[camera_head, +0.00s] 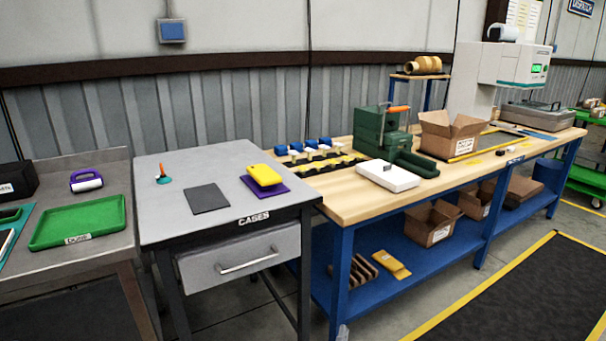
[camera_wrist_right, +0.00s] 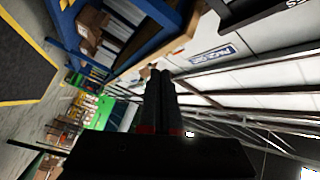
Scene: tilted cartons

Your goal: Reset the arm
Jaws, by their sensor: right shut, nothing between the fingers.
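My right gripper (camera_wrist_right: 160,76) shows in the right wrist view with its two dark fingers together and nothing between them. It is in free air, apart from any object. In the head view only a small pale tip shows at the bottom edge, and I cannot tell if it is part of my arm. My left gripper is in neither view. The right wrist view is turned on its side, with the blue bench frame (camera_wrist_right: 165,12) at the top.
A grey table (camera_head: 165,215) holds a yellow case (camera_head: 263,174) and a dark pad (camera_head: 207,198). A wooden-topped bench (camera_head: 345,205) stands to its right with an open carton (camera_head: 450,134). A green tray (camera_head: 80,222) lies at left. The floor in front is clear.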

